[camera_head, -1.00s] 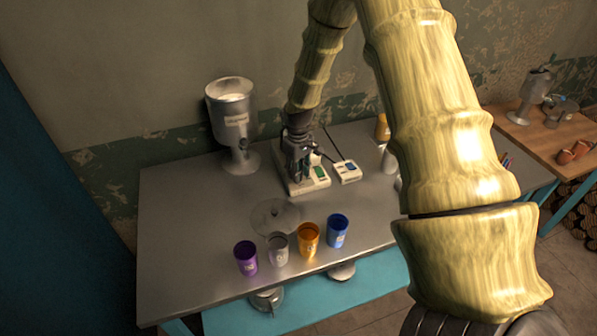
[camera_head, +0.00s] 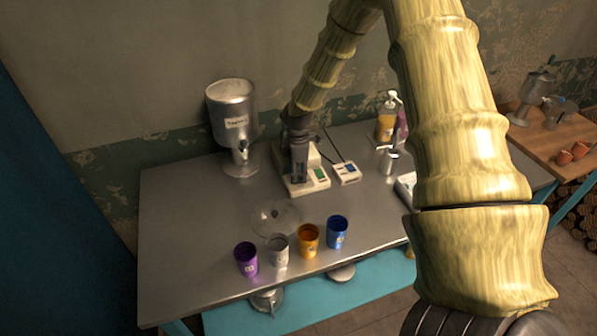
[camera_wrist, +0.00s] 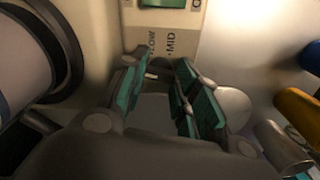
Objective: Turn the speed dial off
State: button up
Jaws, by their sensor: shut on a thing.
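The white machine (camera_head: 312,187) with a green switch (camera_head: 319,174) stands at the back of the grey metal table. My gripper (camera_head: 298,176) is down at its front left and covers part of it. In the wrist view, the pale panel shows the green switch (camera_wrist: 163,3) at the top and the printed words LOW and MID. My gripper's teal-padded fingers (camera_wrist: 161,74) reach to the panel just below those words. They are shut on the speed dial, which is mostly hidden between the fingertips, so its setting cannot be read.
A small white box with a blue display (camera_head: 347,172) sits right of the machine, joined by a cable. A metal dispenser (camera_head: 232,115) stands to the left. Purple, grey, orange and blue cups (camera_head: 337,232) line the front edge. A pump bottle (camera_head: 387,120) stands at the back right.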

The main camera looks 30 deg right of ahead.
jog(key=shift+w+d+r+n, duration=0.1)
jog(key=shift+w+r+n, duration=0.1)
jog(key=shift+n, duration=1)
jog(key=o, duration=0.7)
jog(key=shift+o, duration=0.2)
jog(key=shift+s+f, duration=0.1)
notch_tip(320, 180, up, 12)
